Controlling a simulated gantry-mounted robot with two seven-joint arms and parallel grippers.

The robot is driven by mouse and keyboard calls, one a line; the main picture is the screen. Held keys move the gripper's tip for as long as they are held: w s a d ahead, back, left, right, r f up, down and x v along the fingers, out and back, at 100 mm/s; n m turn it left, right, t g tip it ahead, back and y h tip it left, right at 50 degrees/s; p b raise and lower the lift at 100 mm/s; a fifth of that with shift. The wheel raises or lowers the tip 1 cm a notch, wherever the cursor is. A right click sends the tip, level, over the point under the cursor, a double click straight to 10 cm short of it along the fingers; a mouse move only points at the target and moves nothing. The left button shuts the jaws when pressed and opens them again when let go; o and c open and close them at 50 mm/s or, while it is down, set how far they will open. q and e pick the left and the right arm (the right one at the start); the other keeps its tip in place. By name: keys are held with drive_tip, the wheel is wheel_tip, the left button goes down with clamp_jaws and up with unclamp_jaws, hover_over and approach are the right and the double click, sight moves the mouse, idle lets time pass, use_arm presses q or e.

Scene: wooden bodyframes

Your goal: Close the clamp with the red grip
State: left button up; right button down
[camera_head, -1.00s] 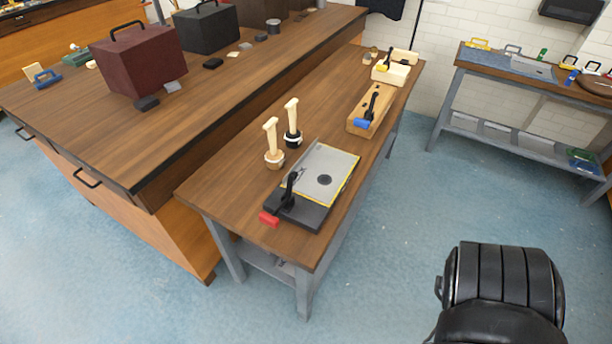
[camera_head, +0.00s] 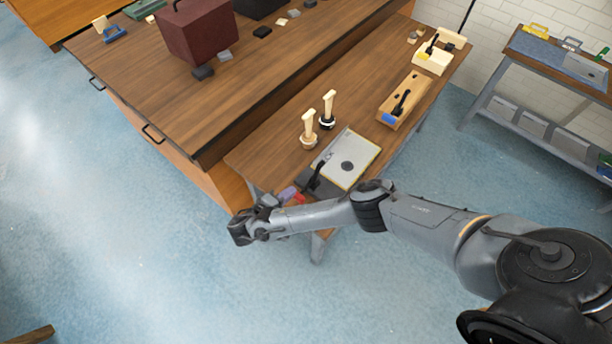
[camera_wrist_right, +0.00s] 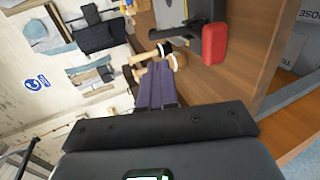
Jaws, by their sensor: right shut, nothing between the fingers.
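The clamp with the red grip (camera_head: 299,198) sits at the near end of the narrow wooden table. Its black lever (camera_head: 318,178) stands up tilted beside a grey plate (camera_head: 357,152), and my arm partly hides the grip. In the right wrist view the red grip (camera_wrist_right: 214,43) shows whole, at the end of a dark arm. My right gripper (camera_head: 287,193) reaches in from the right, its purple fingertips close by the grip. In the right wrist view its fingers (camera_wrist_right: 158,70) are shut and empty, left of and below the grip, with a visible gap. My left gripper is out of view.
Two wooden-handled tools (camera_head: 309,130) stand behind the plate. A clamp with a blue grip (camera_head: 389,118) and one with a yellow grip (camera_head: 424,56) sit farther back. A large wooden bench (camera_head: 240,95) borders the table on the left. The floor in front is clear.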

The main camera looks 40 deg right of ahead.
drive_tip(key=b, duration=0.5)
approach(318, 170)
drive_tip(key=shift+d+f, duration=0.15)
drive_tip(key=shift+d, duration=0.2)
drive_tip(key=p+x, duration=0.1)
drive_tip(key=x, duration=0.3)
drive_tip(key=shift+d, duration=0.35)
drive_tip(key=shift+w+d+f, duration=0.15)
drive_tip(key=shift+d+f, duration=0.05)
drive_tip(key=shift+d, duration=0.5)
